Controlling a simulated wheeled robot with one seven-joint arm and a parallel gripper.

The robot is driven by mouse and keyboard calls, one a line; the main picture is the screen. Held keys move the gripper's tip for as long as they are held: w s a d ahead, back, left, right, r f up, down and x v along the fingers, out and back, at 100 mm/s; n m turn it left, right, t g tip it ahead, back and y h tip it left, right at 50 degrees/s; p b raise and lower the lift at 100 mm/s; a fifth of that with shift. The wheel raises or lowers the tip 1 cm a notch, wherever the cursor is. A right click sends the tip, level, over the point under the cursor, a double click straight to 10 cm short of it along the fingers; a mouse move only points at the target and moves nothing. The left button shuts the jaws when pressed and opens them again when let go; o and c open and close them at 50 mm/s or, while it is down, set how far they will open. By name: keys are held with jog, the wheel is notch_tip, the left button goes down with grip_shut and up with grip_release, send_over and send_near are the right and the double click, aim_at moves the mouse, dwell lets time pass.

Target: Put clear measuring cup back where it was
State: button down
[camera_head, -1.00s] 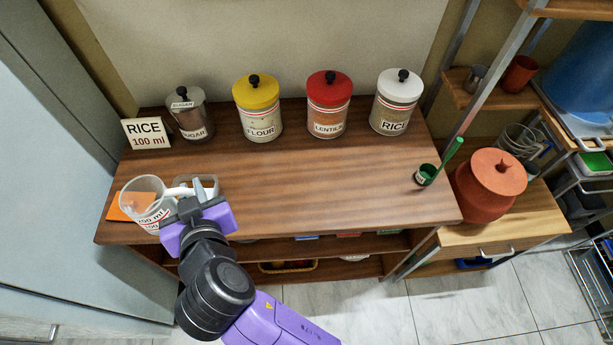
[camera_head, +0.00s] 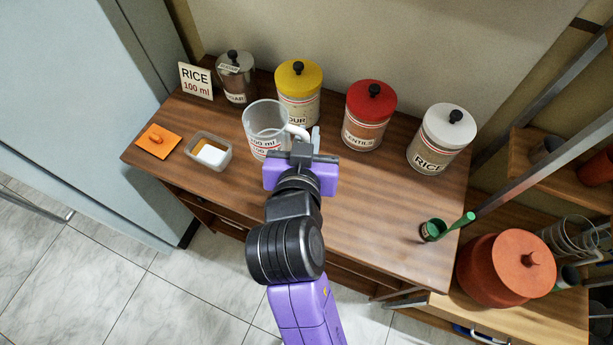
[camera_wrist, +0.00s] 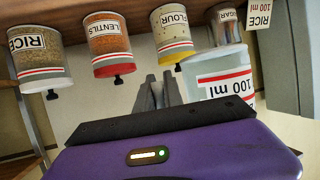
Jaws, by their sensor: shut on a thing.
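The clear measuring cup (camera_head: 266,128) is upright, with a red and white "100 ml" band and a white handle at its right. My gripper (camera_head: 308,142) is shut on the cup's handle, in front of the yellow-lidded flour jar (camera_head: 298,92). In the wrist view the cup (camera_wrist: 222,80) is right of the gripper fingers (camera_wrist: 158,95), and the handle is mostly hidden. I cannot tell whether the cup's base touches the wooden counter (camera_head: 345,200). A clear container (camera_head: 222,142) with white contents stands left of the cup, and an orange lid (camera_head: 158,142) lies farther left.
A "RICE 100 ml" card (camera_head: 196,80), the sugar jar (camera_head: 236,76), the red-lidded lentils jar (camera_head: 369,115) and the white-lidded rice jar (camera_head: 442,138) line the back. The counter's front middle is clear.

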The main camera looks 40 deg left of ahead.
notch_tip(320, 180, down, 16)
jog(key=shift+a+f, duration=0.1)
jog(key=shift+f, duration=0.1)
jog(key=shift+f+b, duration=0.1)
jog(key=shift+b, duration=0.2)
jog(key=c, duration=1.9)
grip_release()
jog(key=o, duration=0.4)
jog(key=shift+o, duration=0.2)
jog(key=shift+r, duration=0.2)
jog(key=shift+s+d, duration=0.2)
jog(key=shift+s, duration=0.2)
jog(key=b+v, duration=0.1)
jog(key=v, duration=1)
jog(key=shift+r, duration=0.1)
